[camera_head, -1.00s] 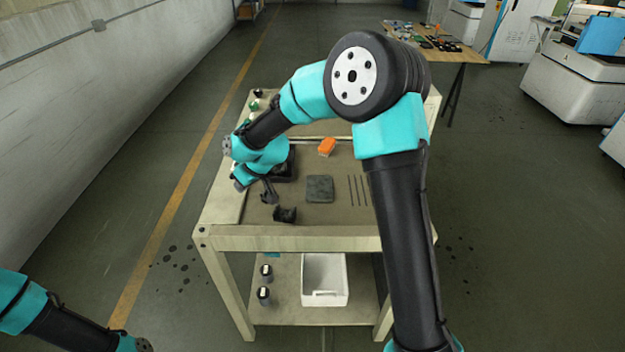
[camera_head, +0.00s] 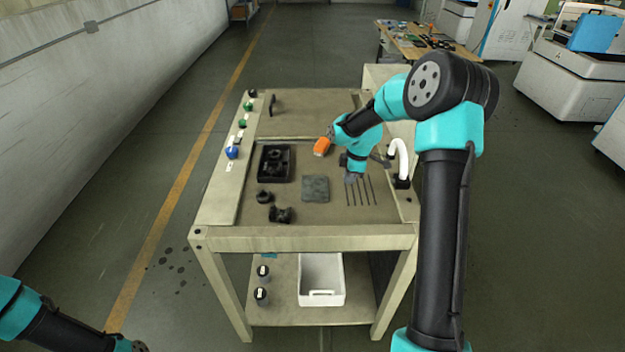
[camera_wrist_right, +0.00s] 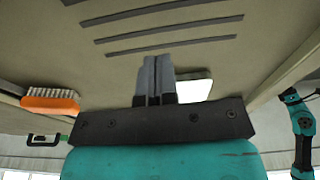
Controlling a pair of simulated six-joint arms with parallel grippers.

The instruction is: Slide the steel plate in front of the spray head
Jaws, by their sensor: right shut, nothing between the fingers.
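The steel plate (camera_head: 315,188) is a dark grey square lying flat in the middle of the bench top. A white curved pipe on a black base (camera_head: 397,158), which looks like the spray head, stands at the bench's right edge. My right gripper (camera_head: 352,179) is right of the plate, over the left end of a row of thin dark rods (camera_head: 363,191), apart from the plate. In the right wrist view its fingers (camera_wrist_right: 154,77) are shut together and empty, with the rods beyond them. My left gripper is out of view; only part of that arm shows at lower left.
An orange brush (camera_head: 322,147) lies behind the plate, close to my right arm. A black tray (camera_head: 262,163) holding a dark part, a small black ring (camera_head: 264,197) and a black block (camera_head: 281,215) are on the left. A blue knob (camera_head: 232,152) is at the left edge.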

